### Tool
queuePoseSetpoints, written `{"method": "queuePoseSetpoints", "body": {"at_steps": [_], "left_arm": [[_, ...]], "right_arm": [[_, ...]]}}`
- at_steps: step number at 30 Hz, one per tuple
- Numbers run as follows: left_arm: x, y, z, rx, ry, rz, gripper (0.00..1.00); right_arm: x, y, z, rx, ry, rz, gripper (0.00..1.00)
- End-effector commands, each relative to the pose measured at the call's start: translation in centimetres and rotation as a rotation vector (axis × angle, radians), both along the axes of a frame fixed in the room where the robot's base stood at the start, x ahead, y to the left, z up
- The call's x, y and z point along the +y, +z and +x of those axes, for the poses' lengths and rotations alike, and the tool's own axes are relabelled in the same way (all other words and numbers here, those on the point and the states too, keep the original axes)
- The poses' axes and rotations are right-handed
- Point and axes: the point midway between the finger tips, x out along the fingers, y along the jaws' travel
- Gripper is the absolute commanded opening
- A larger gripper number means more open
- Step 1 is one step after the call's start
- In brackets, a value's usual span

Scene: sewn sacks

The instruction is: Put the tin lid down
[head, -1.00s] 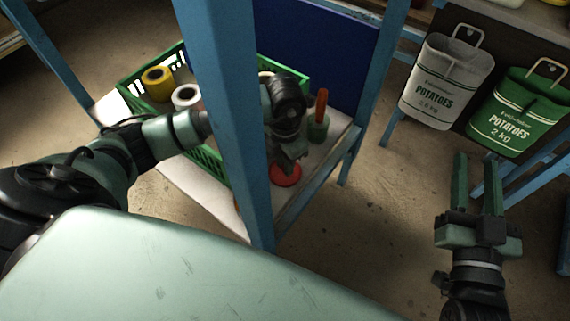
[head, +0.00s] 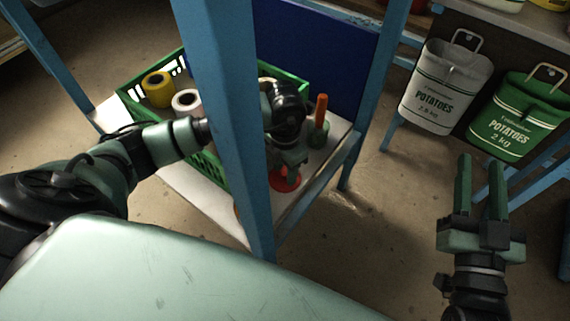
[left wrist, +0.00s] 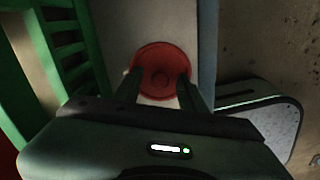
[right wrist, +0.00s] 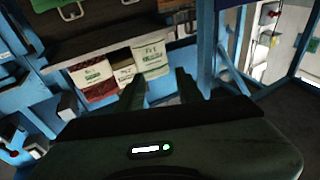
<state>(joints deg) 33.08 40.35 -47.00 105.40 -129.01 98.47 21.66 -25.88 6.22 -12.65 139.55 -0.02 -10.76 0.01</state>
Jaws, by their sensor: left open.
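The tin lid (head: 284,181) is a round red disc with a small raised middle. It lies on the white shelf board (head: 215,205) near its front edge. In the left wrist view the lid (left wrist: 160,66) shows flat, between and just beyond the fingertips. My left gripper (head: 289,170) is over the lid with its fingers apart; in the left wrist view (left wrist: 160,85) they straddle its near part. Whether the fingers touch the rim cannot be told. My right gripper (head: 481,165) is open and empty over the floor at the right; its fingers also show apart in the right wrist view (right wrist: 160,88).
A green crate (head: 211,168) with several rolls stands left of the lid. A green pot with an orange handle (head: 320,112) stands behind it. A blue post (head: 236,120) rises in front of my left arm. Potato sacks (head: 520,112) hang at the right.

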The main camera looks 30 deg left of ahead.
Motion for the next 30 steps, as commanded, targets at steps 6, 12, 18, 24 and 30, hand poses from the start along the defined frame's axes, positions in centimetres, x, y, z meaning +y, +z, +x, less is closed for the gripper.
{"method": "queuePoseSetpoints", "body": {"at_steps": [6, 12, 18, 24, 30], "left_arm": [[0.0, 1.7, 0.1, -0.002, 0.000, -0.001, 0.41], [0.0, 5.0, 0.1, -0.004, 0.000, 0.001, 0.41], [0.0, 8.4, 0.1, -0.003, -0.001, 0.000, 0.41], [0.0, 11.0, 0.1, -0.002, 0.000, -0.001, 0.41], [0.0, 12.1, 0.0, 0.000, 0.001, 0.000, 0.41]], "right_arm": [[-0.2, -2.2, 0.3, 0.125, -0.006, -0.033, 0.36], [-1.1, -6.8, -0.3, 0.360, -0.022, -0.094, 0.36], [-2.2, -11.2, -2.1, 0.597, -0.037, -0.151, 0.36], [-3.2, -14.3, -4.4, 0.779, -0.048, -0.193, 0.36], [-3.7, -15.7, -5.6, 0.864, -0.054, -0.212, 0.36]]}}
